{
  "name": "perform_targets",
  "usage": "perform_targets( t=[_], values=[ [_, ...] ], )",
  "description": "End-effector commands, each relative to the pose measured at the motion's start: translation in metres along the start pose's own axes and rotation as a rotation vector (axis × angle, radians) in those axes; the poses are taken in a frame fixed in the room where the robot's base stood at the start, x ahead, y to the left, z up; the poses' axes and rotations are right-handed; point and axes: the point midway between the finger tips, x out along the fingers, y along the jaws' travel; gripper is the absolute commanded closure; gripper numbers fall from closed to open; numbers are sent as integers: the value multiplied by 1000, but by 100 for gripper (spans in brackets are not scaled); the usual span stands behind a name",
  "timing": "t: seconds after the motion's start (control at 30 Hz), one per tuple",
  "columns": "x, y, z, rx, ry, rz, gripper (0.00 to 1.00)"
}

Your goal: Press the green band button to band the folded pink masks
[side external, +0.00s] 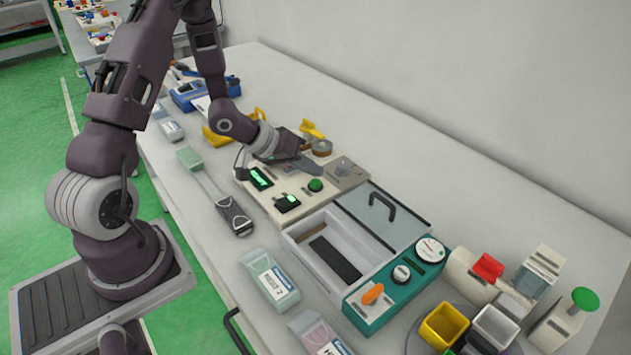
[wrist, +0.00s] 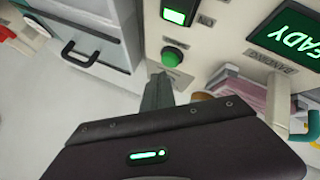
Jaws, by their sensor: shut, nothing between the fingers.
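The green button (wrist: 172,57) sits on the cream panel of the banding machine (wrist: 215,45), beside a small lit green display (wrist: 174,16). It also shows in the side view (side external: 316,185). A larger display (wrist: 287,36) reads "READY" in part, above a "BANDING" label. The folded pink masks (wrist: 240,92) lie in a stack by the panel's edge, partly hidden by my gripper. My gripper (wrist: 160,80) is shut and empty, its fingertips close to the button. I see a small gap in the wrist view, but cannot judge the height. In the side view my gripper (side external: 312,167) is over the machine.
A grey-lidded bin (side external: 390,212) with a handle stands beside the machine. A teal control box (side external: 400,283) with an orange knob is nearer the camera. Yellow and white cups (side external: 443,325) stand at the right. Packs (side external: 270,280) lie along the front edge.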

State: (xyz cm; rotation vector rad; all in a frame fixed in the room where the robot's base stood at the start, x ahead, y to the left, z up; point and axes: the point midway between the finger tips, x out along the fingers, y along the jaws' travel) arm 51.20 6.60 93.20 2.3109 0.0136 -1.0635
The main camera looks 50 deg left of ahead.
Motion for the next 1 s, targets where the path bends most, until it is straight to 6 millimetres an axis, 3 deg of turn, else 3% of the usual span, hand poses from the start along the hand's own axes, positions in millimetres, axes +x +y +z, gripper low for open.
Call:
perform_targets(
  t=[1.0],
  values=[
    [9,-7,7,-1,0,0,100]
  ],
)
